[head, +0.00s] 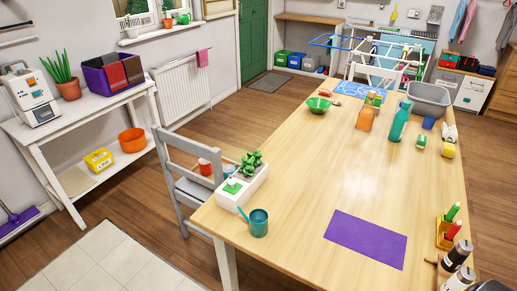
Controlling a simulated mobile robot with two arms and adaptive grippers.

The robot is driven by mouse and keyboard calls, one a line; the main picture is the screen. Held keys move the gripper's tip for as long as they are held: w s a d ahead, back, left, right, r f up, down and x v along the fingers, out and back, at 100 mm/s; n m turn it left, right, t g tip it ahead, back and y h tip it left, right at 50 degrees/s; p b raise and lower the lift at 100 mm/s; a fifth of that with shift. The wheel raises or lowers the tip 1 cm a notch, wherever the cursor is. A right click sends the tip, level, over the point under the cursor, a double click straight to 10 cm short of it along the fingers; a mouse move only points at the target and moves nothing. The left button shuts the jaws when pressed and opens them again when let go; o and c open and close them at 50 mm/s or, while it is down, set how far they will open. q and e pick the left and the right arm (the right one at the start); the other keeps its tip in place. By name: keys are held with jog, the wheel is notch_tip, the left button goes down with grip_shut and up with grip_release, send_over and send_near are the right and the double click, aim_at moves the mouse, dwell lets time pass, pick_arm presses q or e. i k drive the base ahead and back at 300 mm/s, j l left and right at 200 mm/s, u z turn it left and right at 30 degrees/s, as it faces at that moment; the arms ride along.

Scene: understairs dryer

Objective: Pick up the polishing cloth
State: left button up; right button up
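A flat purple rectangle (367,239) lies on the near part of the wooden table (290,220). It looks like a cloth or a mat; I cannot tell which. A small pink cloth (202,57) hangs over the white radiator (184,88) at the back left. I cannot tell for certain which of these is the polishing cloth. Neither of my grippers shows in the head view.
A white planter (238,194), teal cup (258,223), green bowl (318,104), teal bottle (399,121) and grey tub (428,98) stand on the table. Several bottles (457,255) crowd its near right. The table around the purple rectangle is clear. A grey chair (190,180) stands left.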

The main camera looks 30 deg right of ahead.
aim_at(324, 92)
jog(key=i+j+z, duration=0.45)
jog(key=j, duration=0.25)
jog(key=i+j+z, duration=0.25)
jog(key=j+z, duration=0.25)
jog(key=j, duration=0.25)
jog(key=i+j+z, duration=0.2)
jog(key=j, duration=0.25)
jog(key=j+z, duration=0.25)
jog(key=j, duration=0.2)
jog(key=k+l, duration=0.05)
